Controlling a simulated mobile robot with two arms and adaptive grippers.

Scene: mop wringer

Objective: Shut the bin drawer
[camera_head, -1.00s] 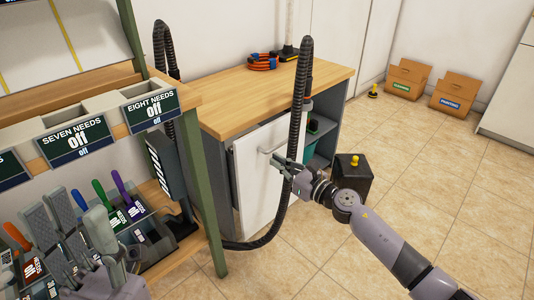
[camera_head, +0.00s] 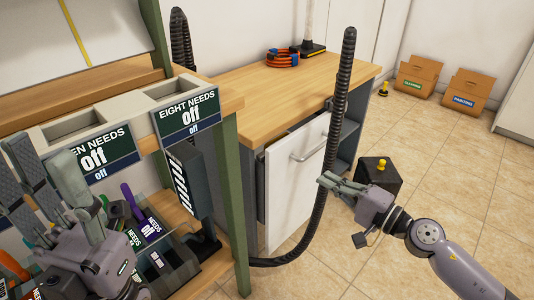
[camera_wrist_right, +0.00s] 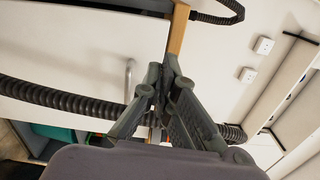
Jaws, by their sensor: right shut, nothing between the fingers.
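The bin drawer (camera_head: 290,195) has a tall white front and stands out from the cabinet under the wooden counter, with a dark gap behind its top edge. Its bar handle (camera_head: 310,148) is near the top; it also shows in the right wrist view (camera_wrist_right: 128,80). My right gripper (camera_head: 324,180) is shut and empty, in front and to the right of the drawer front, below the handle. In the right wrist view its fingertips (camera_wrist_right: 168,65) come together. I cannot tell whether it touches the drawer. My left gripper (camera_head: 45,180) looks open, at the shelf on the left.
A black ribbed hose (camera_head: 335,120) loops upright between the drawer and my right gripper, then along the floor. A black box (camera_head: 380,172) with a yellow knob stands behind my right gripper. The green shelf post (camera_head: 235,205) is left of the drawer.

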